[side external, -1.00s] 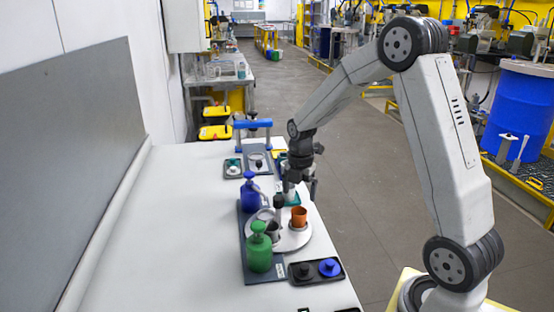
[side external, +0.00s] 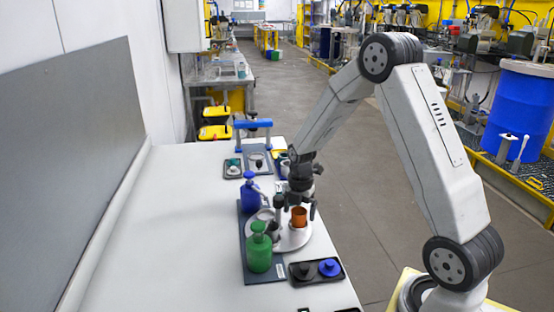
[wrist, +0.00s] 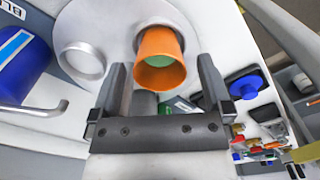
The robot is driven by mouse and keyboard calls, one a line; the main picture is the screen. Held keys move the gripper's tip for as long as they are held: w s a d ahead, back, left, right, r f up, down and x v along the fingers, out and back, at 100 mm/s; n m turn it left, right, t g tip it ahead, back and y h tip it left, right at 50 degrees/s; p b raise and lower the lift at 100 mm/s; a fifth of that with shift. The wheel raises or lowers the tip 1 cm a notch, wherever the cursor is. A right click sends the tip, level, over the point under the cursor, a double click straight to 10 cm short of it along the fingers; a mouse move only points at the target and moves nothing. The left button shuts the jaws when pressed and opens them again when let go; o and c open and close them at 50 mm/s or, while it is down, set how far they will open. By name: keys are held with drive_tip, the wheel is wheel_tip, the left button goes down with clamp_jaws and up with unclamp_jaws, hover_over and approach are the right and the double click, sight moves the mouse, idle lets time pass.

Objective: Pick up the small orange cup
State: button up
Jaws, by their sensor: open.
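The small orange cup (side external: 299,218) stands upright on a round light-grey plate (side external: 296,242). In the wrist view the orange cup (wrist: 160,45) shows its open mouth, with something greenish inside. My gripper (side external: 296,207) is open and points down at the cup, with a finger to each side of it in the side view. In the wrist view my gripper (wrist: 161,64) has the cup's mouth between and just beyond its fingertips, with gaps on both sides. I cannot tell how far down the cup the fingers reach.
A green pump bottle (side external: 259,252) and a blue bottle (side external: 250,196) stand along the plate's left side. A black tray (side external: 302,278) with a blue knobbed part lies in front. The left tabletop is clear.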

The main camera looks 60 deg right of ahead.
drive_tip(key=shift+f, duration=0.6)
drive_tip(key=c, duration=1.3)
drive_tip(key=shift+r, duration=0.1)
drive_tip(key=shift+r, duration=0.7)
drive_tip(key=s+a+r, duration=0.2)
drive_tip(key=s+r, duration=0.3)
drive_tip(key=s, duration=0.1)
drive_tip(key=s+a+r, duration=0.2)
drive_tip(key=s+r, duration=0.4)
drive_tip(key=s, duration=0.1)
drive_tip(key=shift+a+r, duration=0.2)
drive_tip(key=shift+a, duration=0.05)
